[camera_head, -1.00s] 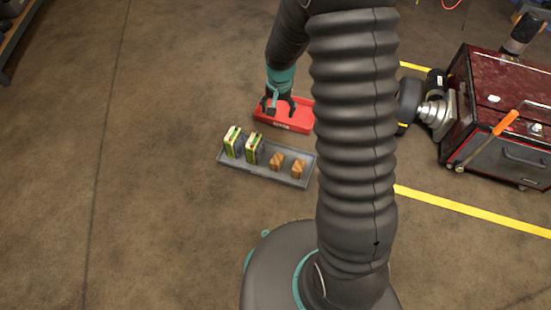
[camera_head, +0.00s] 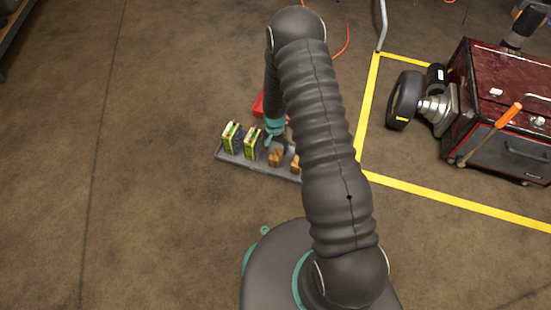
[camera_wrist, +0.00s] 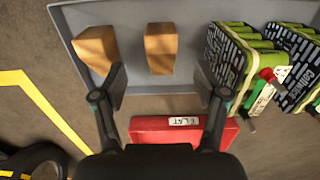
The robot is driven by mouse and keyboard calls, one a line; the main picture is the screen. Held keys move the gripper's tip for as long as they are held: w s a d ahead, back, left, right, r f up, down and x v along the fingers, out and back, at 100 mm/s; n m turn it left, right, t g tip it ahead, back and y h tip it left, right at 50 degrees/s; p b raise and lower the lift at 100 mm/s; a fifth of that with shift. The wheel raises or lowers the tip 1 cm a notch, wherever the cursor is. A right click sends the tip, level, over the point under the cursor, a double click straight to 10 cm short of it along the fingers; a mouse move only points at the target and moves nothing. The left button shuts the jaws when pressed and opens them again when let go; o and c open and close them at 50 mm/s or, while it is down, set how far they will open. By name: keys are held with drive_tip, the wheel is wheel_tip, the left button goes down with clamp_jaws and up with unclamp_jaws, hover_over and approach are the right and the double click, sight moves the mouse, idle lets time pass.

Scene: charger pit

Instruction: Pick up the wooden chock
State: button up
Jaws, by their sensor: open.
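Two wooden chocks lie in a grey tray (camera_head: 236,164). One chock (camera_wrist: 160,48) is in the middle of the wrist view, ahead of and between my fingertips. The other chock (camera_wrist: 97,48) lies to its left, outside my left finger.
Two green-and-black packs (camera_wrist: 240,55) (camera_wrist: 292,65) stand upright in the tray, right of my gripper in the wrist view. A red tray (camera_wrist: 150,126) lies beside the grey one. A dark red tool chest (camera_head: 500,110) and wheel (camera_head: 404,100) stand at right.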

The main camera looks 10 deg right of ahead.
sight(275, 157)
drive_tip(key=shift+a+f+b, duration=0.1)
drive_tip(key=shift+f+b, duration=0.4)
drive_tip(key=shift+f, duration=3.4)
drive_tip(key=c, duration=1.3)
drive_tip(key=shift+r, duration=0.1)
